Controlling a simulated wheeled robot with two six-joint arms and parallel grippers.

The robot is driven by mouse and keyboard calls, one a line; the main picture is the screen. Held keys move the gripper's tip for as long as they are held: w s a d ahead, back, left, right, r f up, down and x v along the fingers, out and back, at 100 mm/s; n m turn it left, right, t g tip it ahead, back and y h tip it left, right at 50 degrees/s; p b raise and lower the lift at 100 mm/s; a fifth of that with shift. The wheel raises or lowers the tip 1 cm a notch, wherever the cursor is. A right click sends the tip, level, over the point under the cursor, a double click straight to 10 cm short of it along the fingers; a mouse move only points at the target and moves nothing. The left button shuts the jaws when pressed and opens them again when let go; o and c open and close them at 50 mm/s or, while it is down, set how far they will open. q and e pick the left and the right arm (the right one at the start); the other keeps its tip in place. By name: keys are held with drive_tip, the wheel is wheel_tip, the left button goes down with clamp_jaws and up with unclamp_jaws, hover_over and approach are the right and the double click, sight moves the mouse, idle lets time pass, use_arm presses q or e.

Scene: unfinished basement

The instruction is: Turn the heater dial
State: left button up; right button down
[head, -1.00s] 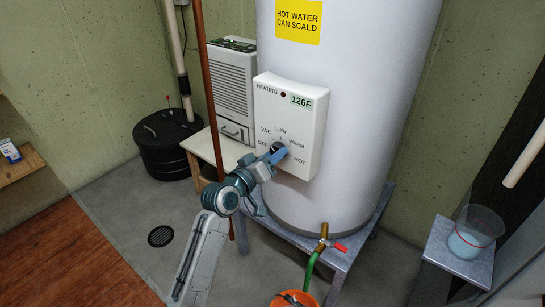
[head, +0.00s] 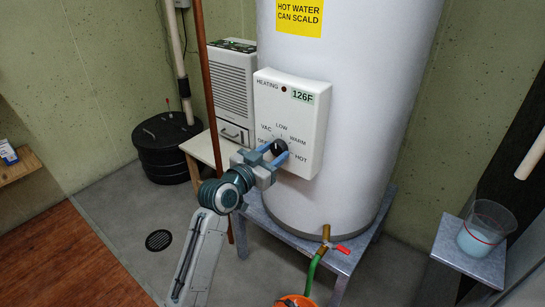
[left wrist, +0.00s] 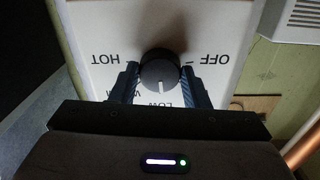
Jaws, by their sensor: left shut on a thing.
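The heater dial (head: 280,147) is a dark round knob on the white control box (head: 305,105) of the water heater (head: 360,70). Its scale has OFF, VAC, LOW, WARM and HOT, and a display reads 126F. My left gripper (head: 276,151) is shut on the dial, one blue finger on each side. In the left wrist view the dial (left wrist: 160,72) sits between the fingers, the labels are upside down, and its white mark points about at LOW. The small light beside HEATING looks dark. My right gripper is not in view.
An orange bucket (head: 297,300) stands below the drain valve (head: 325,240) with its green hose. A clear container (head: 484,230) stands on a grey stand (head: 455,250) at the right. A copper pipe (head: 207,80) runs vertically left of the heater. A black lidded pit (head: 165,148) stands behind left.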

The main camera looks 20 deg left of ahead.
use_arm(q)
drive_tip(key=shift+m, duration=0.5)
drive_tip(key=o, duration=1)
drive_tip(key=shift+c, duration=0.2)
drive_tip(key=shift+s, duration=0.1)
drive_tip(key=v, duration=1)
drive_tip(key=shift+s, duration=0.3)
drive_tip(key=shift+a, duration=0.15)
